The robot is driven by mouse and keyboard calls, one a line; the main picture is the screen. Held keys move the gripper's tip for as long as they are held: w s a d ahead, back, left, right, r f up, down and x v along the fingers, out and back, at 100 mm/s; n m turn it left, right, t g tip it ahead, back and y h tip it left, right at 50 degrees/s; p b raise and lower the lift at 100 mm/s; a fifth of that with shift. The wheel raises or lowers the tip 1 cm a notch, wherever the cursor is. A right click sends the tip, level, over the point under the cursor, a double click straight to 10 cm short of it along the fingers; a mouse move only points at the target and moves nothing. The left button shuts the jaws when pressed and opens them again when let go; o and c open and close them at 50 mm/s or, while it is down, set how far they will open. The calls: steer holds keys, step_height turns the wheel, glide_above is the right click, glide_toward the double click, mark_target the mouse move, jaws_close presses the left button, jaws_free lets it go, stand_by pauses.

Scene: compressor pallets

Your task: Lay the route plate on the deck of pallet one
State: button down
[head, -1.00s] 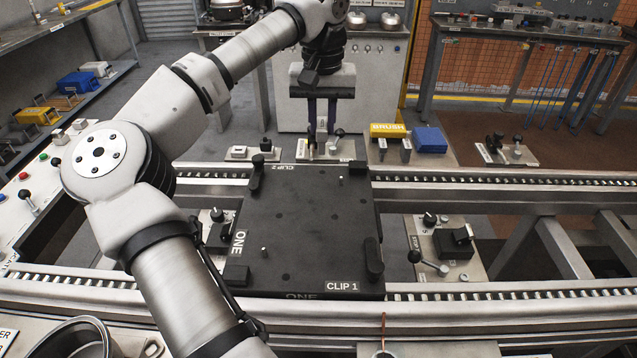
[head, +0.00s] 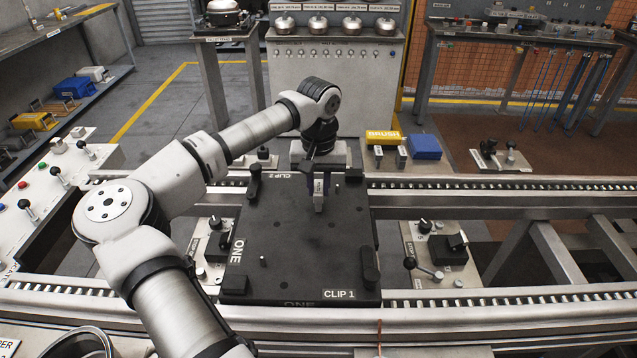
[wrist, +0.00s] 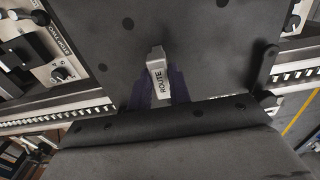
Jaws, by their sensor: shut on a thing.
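Pallet one (head: 305,240) is a black deck marked ONE, CLIP 1 and CLIP 2, lying across the two roller rails. My gripper (head: 319,188) is over the far part of the deck, pointing down. Its dark purple fingers are shut on the small grey route plate (head: 319,203). In the wrist view the route plate (wrist: 160,82) reads ROUTE and stands out from between the fingers, with the pallet's dark deck (wrist: 205,50) behind it. I cannot tell whether the plate touches the deck.
Small pins rise from the deck, one at left (head: 263,260). The deck's middle is clear.

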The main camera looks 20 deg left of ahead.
mark_target(319, 189)
steer(key=shift+f, duration=0.15)
steer(key=c, duration=1.3)
jaws_free()
step_height(319, 189, up, 12)
steer(key=b, duration=0.1)
steer(key=shift+r+b, duration=0.2)
steer(key=shift+b, duration=0.15)
